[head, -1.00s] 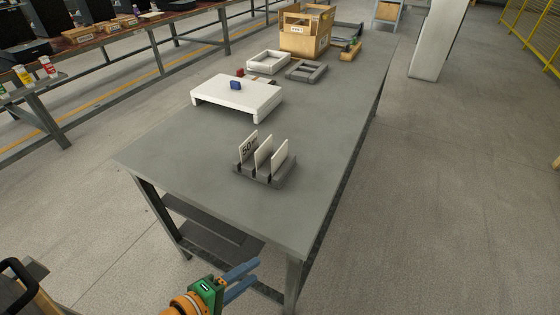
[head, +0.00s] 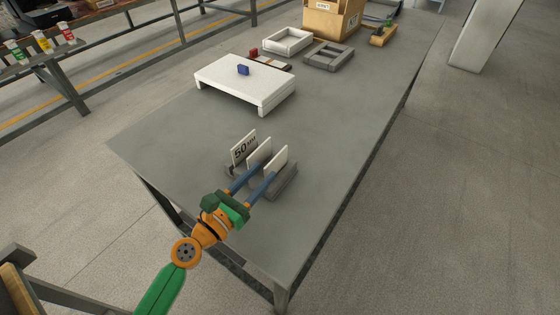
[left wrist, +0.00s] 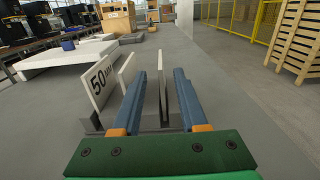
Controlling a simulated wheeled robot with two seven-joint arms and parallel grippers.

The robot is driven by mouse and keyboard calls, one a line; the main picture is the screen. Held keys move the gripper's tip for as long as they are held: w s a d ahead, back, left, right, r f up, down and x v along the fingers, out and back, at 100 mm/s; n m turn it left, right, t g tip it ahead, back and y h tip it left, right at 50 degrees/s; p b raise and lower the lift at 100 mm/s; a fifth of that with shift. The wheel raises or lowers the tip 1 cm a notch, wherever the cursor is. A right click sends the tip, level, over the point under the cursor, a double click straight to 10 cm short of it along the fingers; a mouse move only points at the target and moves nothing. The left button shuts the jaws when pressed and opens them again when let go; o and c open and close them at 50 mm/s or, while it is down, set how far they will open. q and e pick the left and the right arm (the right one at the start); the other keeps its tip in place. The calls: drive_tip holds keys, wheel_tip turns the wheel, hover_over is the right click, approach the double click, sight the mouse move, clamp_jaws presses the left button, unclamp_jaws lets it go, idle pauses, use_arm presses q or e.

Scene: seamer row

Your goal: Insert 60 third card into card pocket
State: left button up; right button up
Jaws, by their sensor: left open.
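Three white cards stand upright in a grey slotted holder (head: 285,188) on the table. The left card (head: 243,150) reads "50" and also shows in the left wrist view (left wrist: 98,80). The middle card (head: 259,152) and right card (head: 278,157) show no readable print. My left gripper (head: 266,172) is open at the holder's near side. In the left wrist view its blue fingers (left wrist: 160,72) lie on either side of the right card, seen edge-on with gaps beside it. The fingers and wrist hide part of the holder. No separate card pocket is identifiable. My right gripper is out of view.
A white raised stand (head: 235,85) with a blue block (head: 243,69) stands farther back. Behind it are a white frame tray (head: 287,41), a grey frame (head: 328,56) and a cardboard box (head: 333,18). The table right of the holder is clear.

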sight(271, 165)
use_arm(q)
drive_tip(key=x, duration=0.4)
drive_tip(key=shift+w+d, duration=0.1)
clamp_jaws()
